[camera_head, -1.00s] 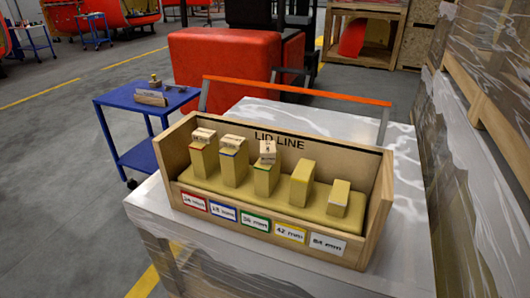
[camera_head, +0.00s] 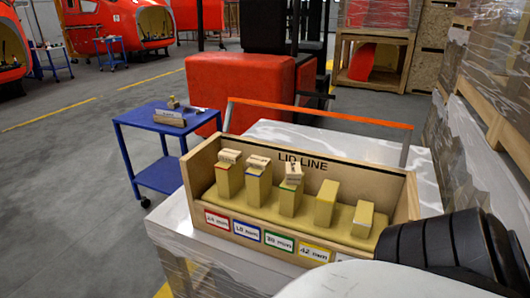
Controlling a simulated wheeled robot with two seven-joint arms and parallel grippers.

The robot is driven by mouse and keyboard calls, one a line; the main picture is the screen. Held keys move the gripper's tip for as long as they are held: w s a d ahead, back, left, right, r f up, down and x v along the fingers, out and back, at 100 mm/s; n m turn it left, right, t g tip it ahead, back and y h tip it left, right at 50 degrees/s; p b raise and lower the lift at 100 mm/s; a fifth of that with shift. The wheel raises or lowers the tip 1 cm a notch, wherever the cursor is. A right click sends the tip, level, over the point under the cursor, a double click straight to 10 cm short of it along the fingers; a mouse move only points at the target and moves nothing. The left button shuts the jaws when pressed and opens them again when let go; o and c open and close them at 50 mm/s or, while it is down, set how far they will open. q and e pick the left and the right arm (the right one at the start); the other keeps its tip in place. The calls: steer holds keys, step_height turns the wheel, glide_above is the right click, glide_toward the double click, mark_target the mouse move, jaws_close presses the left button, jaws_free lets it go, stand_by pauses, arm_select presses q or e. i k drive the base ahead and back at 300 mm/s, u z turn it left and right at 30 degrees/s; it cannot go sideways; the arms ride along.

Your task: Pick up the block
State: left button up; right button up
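Several tan blocks stand upright in a row in a wooden box marked "LID LINE" (camera_head: 400,190). From the left there is a block with a red line (camera_head: 228,182), one with a blue line (camera_head: 257,188), one with a third small labelled piece on top (camera_head: 290,200), a plain block (camera_head: 325,204) and a shorter block (camera_head: 362,220). The three left blocks carry small pale pieces on top. Which block the task means cannot be told. Neither gripper is in view.
The box stands on a wrapped pallet load (camera_head: 175,225). A black and white part, likely my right arm, covers the lower right. A blue cart (camera_head: 150,140) stands left, an orange-red bar (camera_head: 320,113) behind the box. Wrapped goods (camera_head: 480,140) rise at right.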

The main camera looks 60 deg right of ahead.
mark_target(293, 171)
steer(key=i, duration=2.4)
steer(key=z, duration=2.95)
